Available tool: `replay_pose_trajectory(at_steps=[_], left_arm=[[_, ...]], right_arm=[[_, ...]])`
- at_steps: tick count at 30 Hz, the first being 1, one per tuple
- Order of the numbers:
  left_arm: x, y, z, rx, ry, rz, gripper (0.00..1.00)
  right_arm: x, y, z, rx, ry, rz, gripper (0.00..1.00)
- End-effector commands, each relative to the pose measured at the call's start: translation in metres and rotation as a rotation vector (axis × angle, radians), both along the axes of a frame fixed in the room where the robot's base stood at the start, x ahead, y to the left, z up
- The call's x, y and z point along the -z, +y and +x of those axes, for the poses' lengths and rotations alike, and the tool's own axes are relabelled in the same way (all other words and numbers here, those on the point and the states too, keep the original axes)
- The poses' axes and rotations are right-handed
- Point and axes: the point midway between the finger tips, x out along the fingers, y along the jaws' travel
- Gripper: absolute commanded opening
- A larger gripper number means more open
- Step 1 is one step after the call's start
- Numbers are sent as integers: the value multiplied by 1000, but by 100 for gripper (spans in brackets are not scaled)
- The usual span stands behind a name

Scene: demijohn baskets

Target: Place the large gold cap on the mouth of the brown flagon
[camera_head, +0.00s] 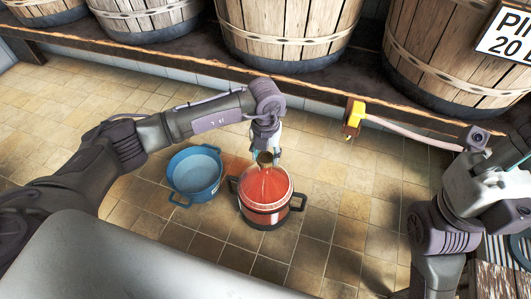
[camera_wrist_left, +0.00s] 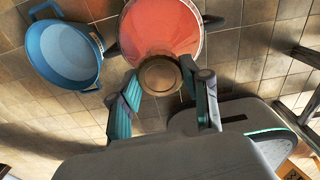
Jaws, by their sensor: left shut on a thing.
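My left gripper (camera_head: 265,150) is above the flagon and shut on the large gold cap (camera_wrist_left: 160,75), a round brownish-gold disc. In the left wrist view the disc lies between the two teal fingers (camera_wrist_left: 165,95). The flagon (camera_head: 266,185) looks orange-red and stands upright in a basket with dark handles; it also shows in the left wrist view (camera_wrist_left: 160,25). Its mouth is hidden, and I cannot tell whether the cap touches it. My right arm is at the right edge of the head view; its gripper (camera_head: 508,155) is not clear enough to read.
An empty-looking blue basket (camera_head: 195,173) stands just left of the flagon. Wooden barrels (camera_head: 285,35) stand on a shelf along the back. A yellow fitting (camera_head: 355,112) with a pink hose (camera_head: 410,135) is at the shelf's edge. Tiled floor in front is clear.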

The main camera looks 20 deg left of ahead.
Motion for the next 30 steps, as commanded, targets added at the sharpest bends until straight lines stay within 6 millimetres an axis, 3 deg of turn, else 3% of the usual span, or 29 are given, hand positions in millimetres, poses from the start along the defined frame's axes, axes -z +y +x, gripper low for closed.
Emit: replay_pose_trajectory(at_steps=[11, 12, 17, 26, 30], left_arm=[[1, 0, 0, 0, 0, 0, 24], [1, 0, 0, 0, 0, 0, 49], [1, 0, 0, 0, 0, -1, 76], [1, 0, 0, 0, -1, 0, 77], [-9, 0, 1, 0, -3, -2, 77]], right_arm=[[-3, 0, -1, 0, -11, 0, 0], [-3, 0, 0, 0, -10, 0, 0], [-2, 0, 0, 0, -9, -1, 0], [1, 0, 3, 2, 10, 1, 0], [1, 0, 3, 1, 7, 1, 0]])
